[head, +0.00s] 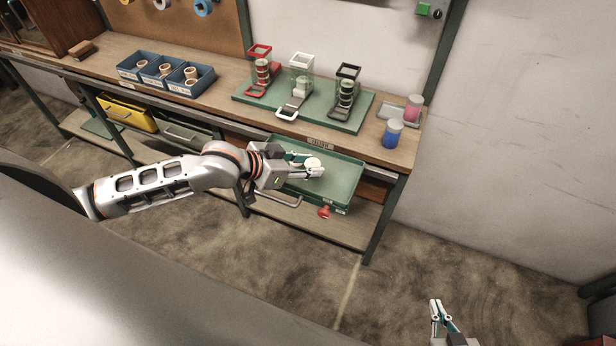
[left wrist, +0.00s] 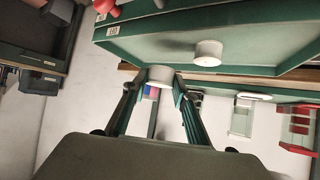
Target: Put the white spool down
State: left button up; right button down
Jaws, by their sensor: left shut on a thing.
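My left gripper (head: 309,164) is shut on a white spool (head: 313,162) and holds it over the open green drawer (head: 345,183). In the left wrist view, the held white spool (left wrist: 160,75) sits between the two fingertips (left wrist: 157,88). A second white spool (left wrist: 208,53) stands on the drawer's floor, apart from the held one. My right gripper (head: 439,312) is at the bottom right of the head view, over the floor and away from the bench; its finger gap is unclear.
A green board (head: 300,117) on the bench bears red, white and black stands. Blue bins (head: 165,72) with rolls are at the left. Blue (head: 392,134) and pink (head: 413,108) jars are at the right end. A red object (head: 324,212) lies on the lower shelf.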

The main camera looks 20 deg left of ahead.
aim_at(308, 183)
pick_arm(q)
jog(key=shift+f+b, duration=0.3)
jog(key=shift+f, duration=2.15)
jog(key=o, duration=0.5)
jog(key=shift+o, duration=0.2)
jog(key=shift+r, duration=0.15)
jog(key=v, duration=1.2)
jog(key=shift+p, duration=0.35)
